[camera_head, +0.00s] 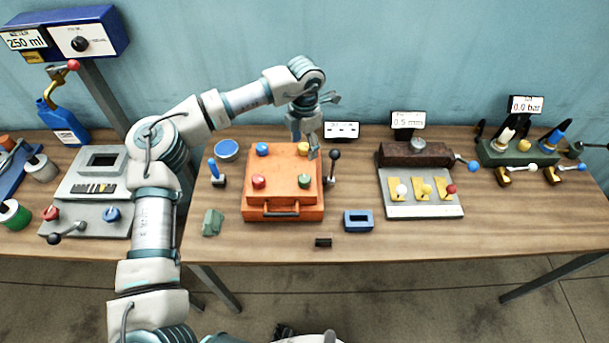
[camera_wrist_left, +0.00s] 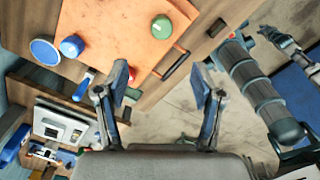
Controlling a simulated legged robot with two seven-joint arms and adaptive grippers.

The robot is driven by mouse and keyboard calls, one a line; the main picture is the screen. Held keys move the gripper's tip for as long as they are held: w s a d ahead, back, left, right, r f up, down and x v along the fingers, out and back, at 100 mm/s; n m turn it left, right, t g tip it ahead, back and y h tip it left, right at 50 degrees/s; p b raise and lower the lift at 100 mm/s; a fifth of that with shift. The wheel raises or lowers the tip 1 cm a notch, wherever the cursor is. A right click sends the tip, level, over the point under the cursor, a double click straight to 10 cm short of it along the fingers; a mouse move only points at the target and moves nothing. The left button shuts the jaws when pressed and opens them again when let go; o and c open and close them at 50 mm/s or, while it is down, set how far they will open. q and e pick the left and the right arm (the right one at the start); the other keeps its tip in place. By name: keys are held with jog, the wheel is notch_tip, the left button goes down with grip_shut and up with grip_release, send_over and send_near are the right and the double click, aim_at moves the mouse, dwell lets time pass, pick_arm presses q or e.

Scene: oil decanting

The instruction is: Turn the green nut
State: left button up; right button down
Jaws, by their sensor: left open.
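The green nut (camera_head: 304,182) is a round knob at the front right on top of the orange box (camera_head: 280,213). In the left wrist view the green nut (camera_wrist_left: 162,26) shows at the top middle, beyond the fingers and apart from them. My left gripper (camera_head: 312,140) is above the back right of the box, behind the green nut. In the wrist view its two fingers (camera_wrist_left: 160,82) are spread, with nothing between them.
A blue nut (camera_head: 262,149) and a red nut (camera_head: 258,181) share the box top. A black-knobbed lever (camera_head: 334,156) stands close to its right, a blue lever (camera_head: 214,171) to its left. A blue block (camera_head: 358,221) lies front right. The table's front strip is mostly clear.

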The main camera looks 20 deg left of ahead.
aim_at(305, 177)
pick_arm(q)
notch_tip(305, 177, down, 15)
jog(key=shift+w+p, duration=0.1)
jog(key=shift+p, duration=0.35)
jog(key=shift+d, duration=0.2)
jog(key=shift+d, duration=0.1)
jog(key=shift+c, duration=0.3)
jog(key=c, duration=0.8)
jog(key=shift+c, duration=1.4)
